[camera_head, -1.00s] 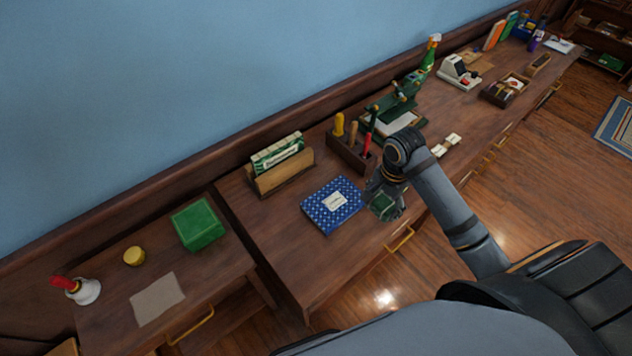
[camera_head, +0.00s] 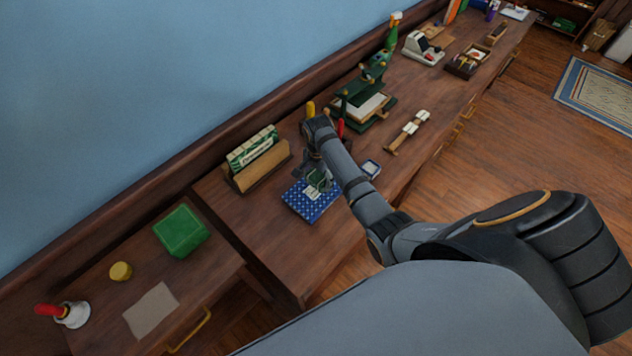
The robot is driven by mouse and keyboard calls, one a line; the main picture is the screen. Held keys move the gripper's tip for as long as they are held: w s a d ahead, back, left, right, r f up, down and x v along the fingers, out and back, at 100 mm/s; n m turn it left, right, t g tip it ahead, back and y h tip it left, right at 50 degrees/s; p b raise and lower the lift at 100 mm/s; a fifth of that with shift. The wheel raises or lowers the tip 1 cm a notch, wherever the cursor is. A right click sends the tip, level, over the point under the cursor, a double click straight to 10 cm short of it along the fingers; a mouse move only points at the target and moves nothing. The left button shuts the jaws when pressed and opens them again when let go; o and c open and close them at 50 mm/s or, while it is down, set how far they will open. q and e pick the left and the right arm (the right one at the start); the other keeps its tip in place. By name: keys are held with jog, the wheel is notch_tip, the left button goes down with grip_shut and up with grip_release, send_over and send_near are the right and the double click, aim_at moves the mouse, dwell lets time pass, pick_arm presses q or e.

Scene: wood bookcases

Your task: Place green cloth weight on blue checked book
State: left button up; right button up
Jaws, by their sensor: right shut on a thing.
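The blue checked book (camera_head: 308,208) lies flat on the long wooden desk top, with its upper part covered by my gripper. My right gripper (camera_head: 317,179) is shut on the small green cloth weight (camera_head: 316,176) and is over the book. The fingers partly hide the weight. I cannot tell whether the weight touches the cover. My left gripper is not in view.
A wooden holder with green-and-white packets (camera_head: 256,155) stands left of the book. A green press (camera_head: 367,98) and a small blue-edged item (camera_head: 371,169) are to the right. A green box (camera_head: 181,231) sits on the nearer left surface.

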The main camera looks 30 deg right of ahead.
aim_at(316, 183)
jog(key=shift+w+a+f, duration=0.3)
jog(key=shift+w+f, duration=0.15)
jog(key=shift+f, duration=0.05)
notch_tip(316, 183, down, 2)
jog(key=shift+s+f, duration=0.1)
jog(key=shift+f, duration=0.35)
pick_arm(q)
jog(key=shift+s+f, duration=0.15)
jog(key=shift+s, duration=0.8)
pick_arm(e)
jog(key=o, duration=1.7)
jog(key=shift+f, duration=0.1)
notch_tip(316, 183, up, 12)
jog(key=shift+r+b, duration=0.1)
jog(key=shift+b, duration=0.45)
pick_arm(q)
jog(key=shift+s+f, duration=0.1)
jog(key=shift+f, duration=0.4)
